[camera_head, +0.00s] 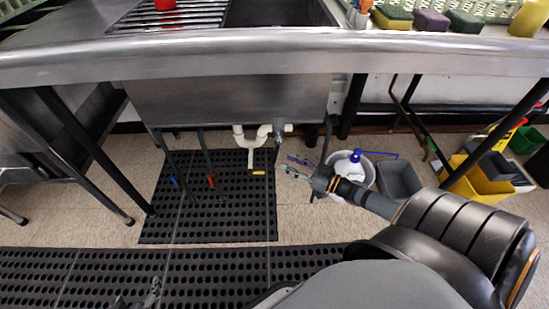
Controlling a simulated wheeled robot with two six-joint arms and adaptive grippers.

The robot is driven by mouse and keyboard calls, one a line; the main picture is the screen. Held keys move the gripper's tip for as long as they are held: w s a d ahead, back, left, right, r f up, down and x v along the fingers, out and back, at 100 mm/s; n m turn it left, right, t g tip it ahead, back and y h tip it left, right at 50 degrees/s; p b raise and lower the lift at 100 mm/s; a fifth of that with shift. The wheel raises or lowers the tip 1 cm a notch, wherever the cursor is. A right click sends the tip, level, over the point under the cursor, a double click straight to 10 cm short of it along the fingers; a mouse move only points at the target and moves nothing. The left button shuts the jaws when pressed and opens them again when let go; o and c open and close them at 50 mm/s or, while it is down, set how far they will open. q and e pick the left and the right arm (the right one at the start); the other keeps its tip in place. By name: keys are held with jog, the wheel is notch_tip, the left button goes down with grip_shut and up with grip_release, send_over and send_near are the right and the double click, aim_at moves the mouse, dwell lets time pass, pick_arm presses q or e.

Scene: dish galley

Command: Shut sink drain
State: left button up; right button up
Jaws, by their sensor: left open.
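The sink basin (220,100) hangs under the steel counter. A white drain pipe (250,143) with a trap bend runs below it, beside a metal drain fitting (279,130). A small yellow handle (258,172) shows low beside the pipe's lower end; how it joins the fitting is too small to tell. My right gripper (287,164) reaches in from the right, just right of the yellow handle. Its fingers are apart, with nothing seen between them. My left gripper (140,300) is at the bottom edge, partly cut off, open and far from the drain.
Supply lines with blue (174,181) and red (211,181) handles hang left of the drain. A white bucket (349,170), a grey bin (398,180) and a yellow mop bucket (485,180) stand right. The counter edge (230,62) overhangs. Black mats (210,215) cover the floor.

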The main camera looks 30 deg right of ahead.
aim_at(275, 156)
pick_arm(q)
jog(key=w+r+t+b, duration=0.1)
jog(key=w+r+t, duration=0.4)
jog(key=w+r, duration=0.3)
pick_arm(e)
jog(key=b+x, duration=0.2)
jog(key=x, duration=0.4)
jog(key=shift+w+a+b, duration=0.1)
jog(key=shift+w+b, duration=0.1)
jog(key=shift+b, duration=0.2)
jog(key=shift+w, duration=0.1)
pick_arm(q)
notch_tip(275, 156, up, 26)
jog(key=s+m+t+h, duration=0.1)
jog(key=s+t, duration=0.1)
jog(key=t, duration=0.9)
jog(key=shift+s+a+r+t, duration=0.15)
jog(key=shift+a+t, duration=0.25)
pick_arm(e)
jog(key=shift+c, duration=0.3)
grip_shut()
